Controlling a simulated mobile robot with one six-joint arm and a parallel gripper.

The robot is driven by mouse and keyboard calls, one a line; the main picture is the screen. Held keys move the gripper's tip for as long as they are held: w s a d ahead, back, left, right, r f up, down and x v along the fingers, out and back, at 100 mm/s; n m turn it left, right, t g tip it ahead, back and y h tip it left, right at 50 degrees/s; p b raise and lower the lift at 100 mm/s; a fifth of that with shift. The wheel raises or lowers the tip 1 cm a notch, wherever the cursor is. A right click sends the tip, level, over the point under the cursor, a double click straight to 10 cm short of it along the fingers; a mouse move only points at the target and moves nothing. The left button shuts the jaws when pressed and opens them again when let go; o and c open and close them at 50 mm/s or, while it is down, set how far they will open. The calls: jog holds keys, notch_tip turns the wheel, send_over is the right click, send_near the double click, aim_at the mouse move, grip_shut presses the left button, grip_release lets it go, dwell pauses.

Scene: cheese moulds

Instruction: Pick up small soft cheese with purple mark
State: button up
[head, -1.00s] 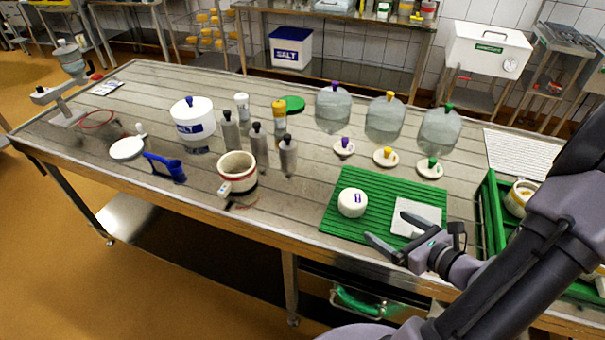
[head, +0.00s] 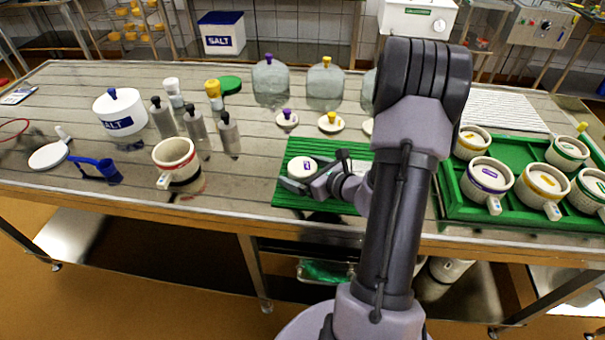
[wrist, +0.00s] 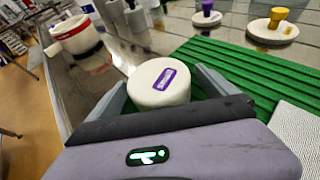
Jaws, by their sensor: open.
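The small soft cheese (head: 302,167) is a white round puck with a purple mark on top. It stands on the green ridged mat (head: 290,200). In the wrist view the cheese (wrist: 158,84) sits between the two fingers of my gripper (wrist: 160,92), with its purple mark facing up. My gripper (head: 312,176) is open around the cheese in the head view. Whether either finger touches the cheese I cannot tell. My arm hides the right part of the mat.
A red-rimmed white mould (head: 174,160) stands left of the mat. Small lids with purple (head: 287,119) and yellow (head: 331,122) knobs lie behind it. A green tray (head: 458,205) with several white moulds is at the right.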

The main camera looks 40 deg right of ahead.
aim_at(302, 166)
jog(key=shift+c, duration=0.5)
jog(key=c, duration=1)
jog(key=shift+r, duration=0.1)
jog(key=shift+r, duration=0.25)
notch_tip(302, 166, up, 4)
jog(key=p, duration=0.2)
jog(key=shift+f+p, duration=0.15)
jog(key=shift+p, duration=0.2)
jog(key=s, duration=0.5)
jog(key=s+p, duration=0.1)
jog(key=s, duration=0.4)
jog(key=s+a+p, duration=0.1)
jog(key=s, duration=0.4)
jog(key=shift+r, duration=0.4)
jog(key=shift+s+a+p, duration=0.15)
jog(key=shift+s+p, duration=0.15)
jog(key=shift+s, duration=0.2)
